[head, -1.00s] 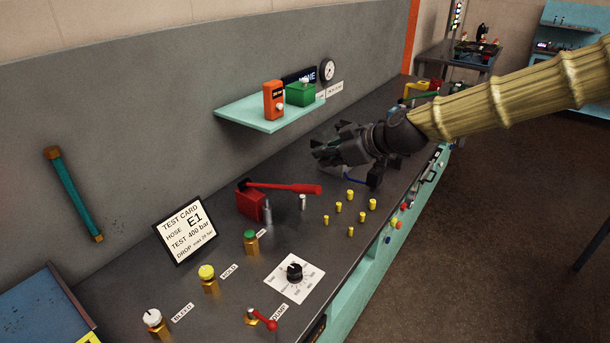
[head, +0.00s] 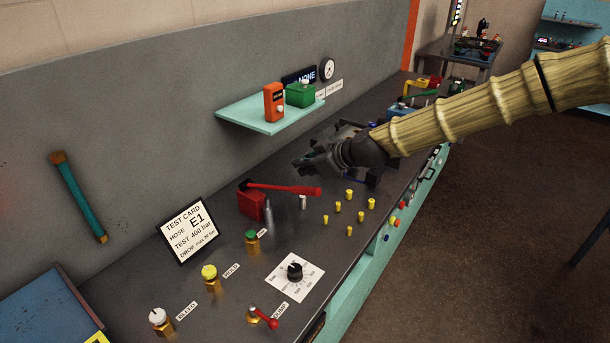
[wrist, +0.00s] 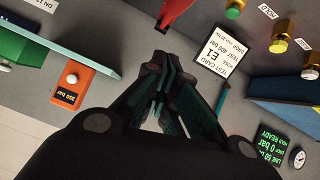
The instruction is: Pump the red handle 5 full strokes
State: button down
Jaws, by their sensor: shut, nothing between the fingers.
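The red handle (head: 285,189) is a long lever on a red pump block (head: 251,206) on the dark bench. It lies almost level, its thick grip end pointing right. Part of it shows at the top of the wrist view (wrist: 174,12). My gripper (head: 298,164) is shut and empty, above and behind the handle's grip end and apart from it. In the wrist view its dark fingers (wrist: 160,88) point towards the wall and the test card.
An orange box (head: 274,101) and a green box (head: 300,94) stand on a teal shelf (head: 250,122) behind. Several yellow pegs (head: 338,207) stand right of the pump. A test card (head: 189,230), valve knobs (head: 209,274) and a small red lever (head: 264,318) are nearer.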

aim_at(305, 189)
jog(key=shift+w+d+f+p, duration=0.1)
jog(key=shift+w+f+p, duration=0.1)
jog(key=shift+f+p, duration=0.75)
jog(key=shift+w+d+f+p, duration=0.15)
jog(key=shift+f+p, duration=0.3)
jog(key=shift+f, duration=0.95)
jog(key=shift+f+b, duration=0.2)
jog(key=shift+b, duration=0.1)
